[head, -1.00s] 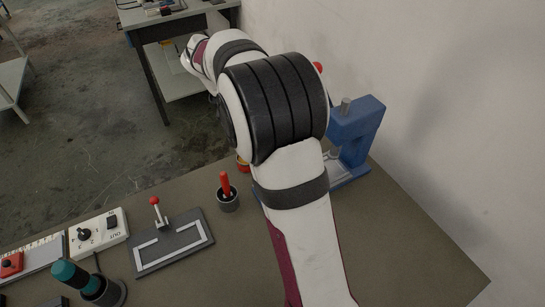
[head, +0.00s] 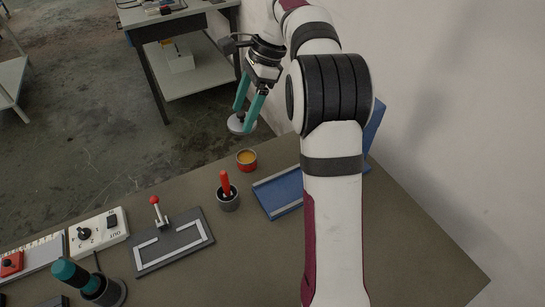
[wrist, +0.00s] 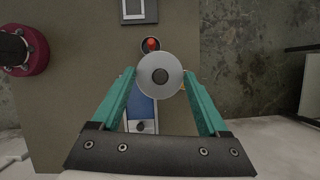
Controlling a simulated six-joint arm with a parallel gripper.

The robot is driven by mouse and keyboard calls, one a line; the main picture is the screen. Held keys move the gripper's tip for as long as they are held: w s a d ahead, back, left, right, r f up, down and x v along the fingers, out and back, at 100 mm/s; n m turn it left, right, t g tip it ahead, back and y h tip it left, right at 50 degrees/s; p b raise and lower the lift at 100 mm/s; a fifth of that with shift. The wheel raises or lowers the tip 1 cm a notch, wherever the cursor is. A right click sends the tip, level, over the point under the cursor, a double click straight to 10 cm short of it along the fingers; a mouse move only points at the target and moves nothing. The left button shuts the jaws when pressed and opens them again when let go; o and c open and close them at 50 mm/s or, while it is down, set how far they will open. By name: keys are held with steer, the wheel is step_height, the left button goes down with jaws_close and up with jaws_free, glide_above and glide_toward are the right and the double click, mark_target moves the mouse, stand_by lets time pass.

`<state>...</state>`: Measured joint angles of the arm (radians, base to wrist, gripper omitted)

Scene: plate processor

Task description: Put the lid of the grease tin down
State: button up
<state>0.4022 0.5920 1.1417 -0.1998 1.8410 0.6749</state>
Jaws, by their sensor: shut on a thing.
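My gripper (head: 250,108) is shut on the grease tin lid (head: 236,126), a round grey-white disc. It holds the lid in the air at the far edge of the table, a little behind the tin. In the wrist view the lid (wrist: 160,87) sits between the teal fingertips, with a dark round knob or mark at its centre. The grease tin (head: 246,161) is a small red tin standing uncovered on the table, with yellow-orange grease showing. In the wrist view the lid covers most of the tin.
A dark cup with a red-handled tool (head: 227,192) stands left of the tin. A blue fixture (head: 282,195) lies to the right, partly behind my arm. A grey plate with a red-knobbed lever (head: 170,240) and a white control box (head: 98,231) are further left. Bare table shows around the tin.

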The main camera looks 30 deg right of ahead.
steer(key=w+d+m, duration=0.1)
steer(key=m, duration=0.1)
steer(key=w+d+m+t, duration=0.1)
steer(key=d+m, duration=0.1)
steer(key=w+d+m+t+h, duration=0.1)
steer(key=m, duration=0.2)
steer(key=shift+d+r, duration=0.15)
steer(key=shift+d, duration=0.1)
jaws_close()
steer(key=w+d+r+m+t+h, duration=0.1)
steer(key=w+d+m+t+h, duration=0.2)
steer(key=d+m, duration=0.45)
steer(key=f, duration=0.8)
steer(key=a+f+m, duration=0.1)
steer(key=f, duration=0.7)
steer(key=w+a+f+m+g, duration=0.1)
steer(key=f, duration=0.8)
steer(key=shift+a+h, duration=0.15)
steer(key=shift+h, duration=0.15)
steer(key=shift+o, duration=2.2)
jaws_free()
